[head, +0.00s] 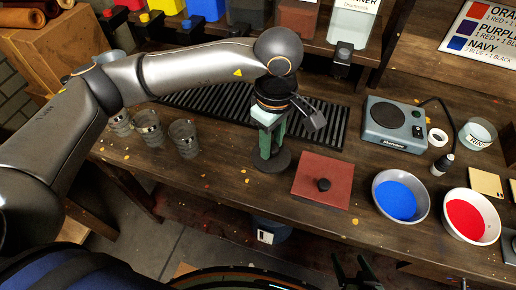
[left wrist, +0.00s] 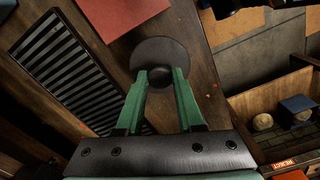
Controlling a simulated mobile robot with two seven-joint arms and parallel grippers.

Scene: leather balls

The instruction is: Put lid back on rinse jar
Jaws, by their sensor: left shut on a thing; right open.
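The rinse jar (head: 478,135) is a clear round jar with a partly legible label, near the table's right side; its top is uncovered. A dark round lid (head: 270,163) with a knob is under my left gripper (head: 270,150). In the left wrist view, the green fingers of my left gripper (left wrist: 160,95) are shut on the knob of the lid (left wrist: 155,52). The lid is well left of the jar; I cannot tell whether it touches the table. My right gripper (head: 356,272) shows at the bottom edge, dark, open and apart from the table items.
Bowls of blue (head: 400,195) and red (head: 471,216) stand front right. A grey scale-like device (head: 395,124) and a small dark bottle (head: 443,164) are near the jar. Glass cups (head: 184,139) stand left.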

